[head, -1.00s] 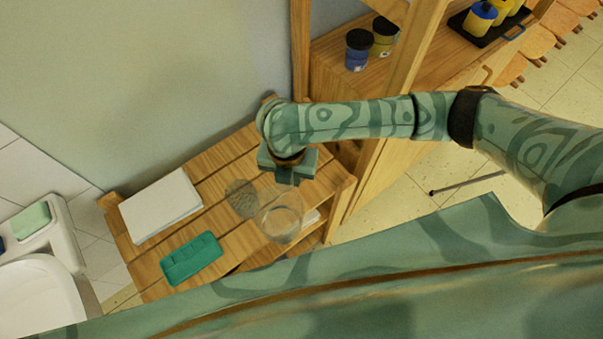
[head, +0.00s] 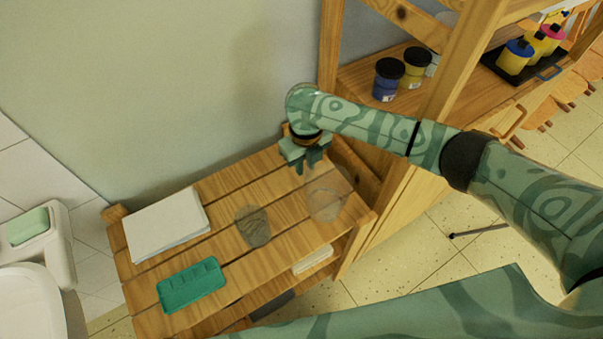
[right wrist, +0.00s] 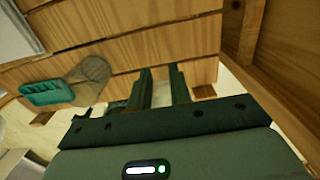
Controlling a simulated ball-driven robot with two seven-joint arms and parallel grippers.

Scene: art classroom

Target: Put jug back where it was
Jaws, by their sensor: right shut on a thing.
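The jug (head: 326,199) is clear and see-through, so its outline is faint. In the head view it is over the right end of the slatted wooden bench (head: 207,265). My right gripper (head: 306,166) points down at the jug's upper left side and is shut on it. I cannot tell whether the jug's base touches the slats. In the right wrist view the two dark fingers (right wrist: 163,88) show with a pale strip between them; the jug is hard to make out there. My left gripper is out of view.
A grey see-through oval (head: 252,226), a green tray (head: 191,285) and a white paper stack (head: 166,224) lie on the bench. A wooden shelf unit (head: 450,100) with paint jars (head: 388,79) stands close at right. The wall is behind.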

